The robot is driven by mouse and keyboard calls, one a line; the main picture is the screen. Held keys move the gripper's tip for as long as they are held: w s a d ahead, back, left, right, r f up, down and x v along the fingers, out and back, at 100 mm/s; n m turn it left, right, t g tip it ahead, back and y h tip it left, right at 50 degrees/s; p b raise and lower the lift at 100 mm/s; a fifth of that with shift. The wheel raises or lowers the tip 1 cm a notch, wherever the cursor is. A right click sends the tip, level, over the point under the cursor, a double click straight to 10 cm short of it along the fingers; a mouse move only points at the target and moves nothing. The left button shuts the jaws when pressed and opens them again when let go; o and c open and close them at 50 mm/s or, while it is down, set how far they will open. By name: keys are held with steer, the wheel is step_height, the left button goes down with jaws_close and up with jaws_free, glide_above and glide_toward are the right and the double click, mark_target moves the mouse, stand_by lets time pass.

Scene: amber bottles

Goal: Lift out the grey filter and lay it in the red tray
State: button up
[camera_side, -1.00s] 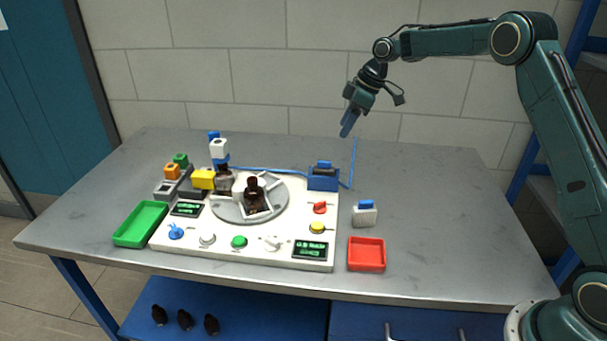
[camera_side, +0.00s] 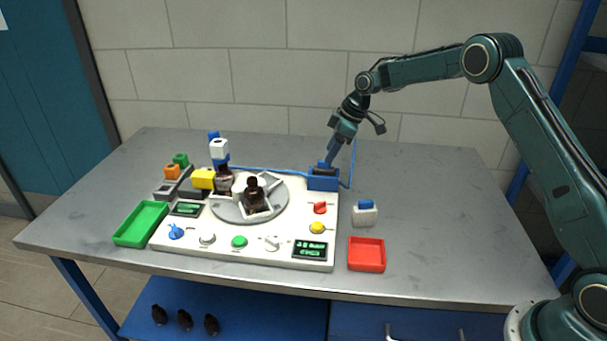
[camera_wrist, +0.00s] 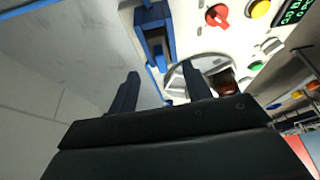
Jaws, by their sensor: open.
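A blue holder (camera_side: 322,184) stands at the back right corner of the white panel, with a dark grey insert, which looks like the grey filter (camera_side: 323,172), in its top. The holder also shows in the wrist view (camera_wrist: 152,18), where its slot looks dark. My gripper (camera_side: 328,158) is just above and behind the holder, pointing down at a tilt. In the wrist view my gripper (camera_wrist: 160,74) has its two fingers spread apart with nothing between them. The red tray (camera_side: 367,255) is empty on the table, right of the panel.
A pale block with a blue top (camera_side: 365,214) stands between the holder and the red tray. A turntable (camera_side: 228,209) with an amber bottle (camera_side: 254,194) is left of the holder. A blue line (camera_side: 354,165) lies behind it. The right of the table is clear.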

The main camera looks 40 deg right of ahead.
mark_target(322, 168)
steer(key=shift+f, duration=0.1)
steer(key=shift+x, duration=2.5)
steer(key=shift+a, duration=0.1)
steer(key=shift+c, duration=0.2)
steer(key=c, duration=1)
